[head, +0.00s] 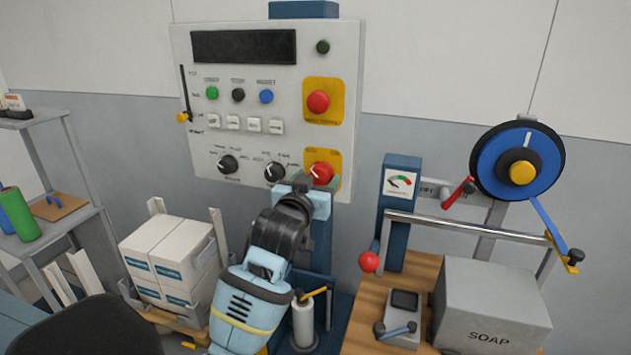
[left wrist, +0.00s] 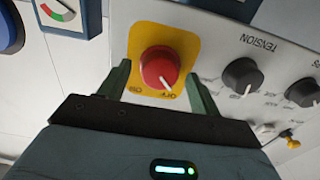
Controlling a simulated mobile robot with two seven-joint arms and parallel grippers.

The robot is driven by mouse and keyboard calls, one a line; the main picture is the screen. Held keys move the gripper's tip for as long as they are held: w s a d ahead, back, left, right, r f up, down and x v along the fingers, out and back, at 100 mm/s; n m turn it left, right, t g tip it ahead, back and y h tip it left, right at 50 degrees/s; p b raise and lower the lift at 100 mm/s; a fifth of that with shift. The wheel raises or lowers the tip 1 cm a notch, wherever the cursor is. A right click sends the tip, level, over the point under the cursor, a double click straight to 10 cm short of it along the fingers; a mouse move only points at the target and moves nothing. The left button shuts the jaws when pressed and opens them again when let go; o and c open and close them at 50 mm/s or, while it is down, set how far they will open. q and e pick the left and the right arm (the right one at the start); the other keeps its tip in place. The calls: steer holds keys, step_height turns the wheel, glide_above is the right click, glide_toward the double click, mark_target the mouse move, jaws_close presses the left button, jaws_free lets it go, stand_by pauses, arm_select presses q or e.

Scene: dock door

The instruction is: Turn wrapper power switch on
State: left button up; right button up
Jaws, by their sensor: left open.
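The wrapper power switch is a red rotary knob (head: 322,173) on a yellow plate at the lower right of the control panel (head: 345,60). In the left wrist view the red knob (left wrist: 159,68) has a white pointer mark aimed down and right, near the lettering on the yellow plate (left wrist: 187,45). My left gripper (head: 305,188) is in front of the knob. In the left wrist view its two green fingers (left wrist: 157,88) stand open, one on each side of the knob, with gaps visible. My right gripper is not seen.
A red mushroom button (head: 318,102) sits above the knob, and black dials (head: 274,172) are to its left. A gauge post (head: 402,181), a red ball lever (head: 369,262), a blue strap reel (head: 517,160) and a SOAP box (head: 490,305) stand at right. White boxes (head: 168,250) are stacked at left.

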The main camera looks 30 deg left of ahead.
arm_select(q)
steer(key=shift+c, duration=0.2)
steer(key=c, duration=0.9)
steer(key=shift+c, duration=0.2)
steer(key=shift+m, duration=0.3)
steer(key=m, duration=0.3)
steer(key=shift+m, duration=0.4)
steer(key=m, duration=0.9)
steer(key=shift+m, duration=2.3)
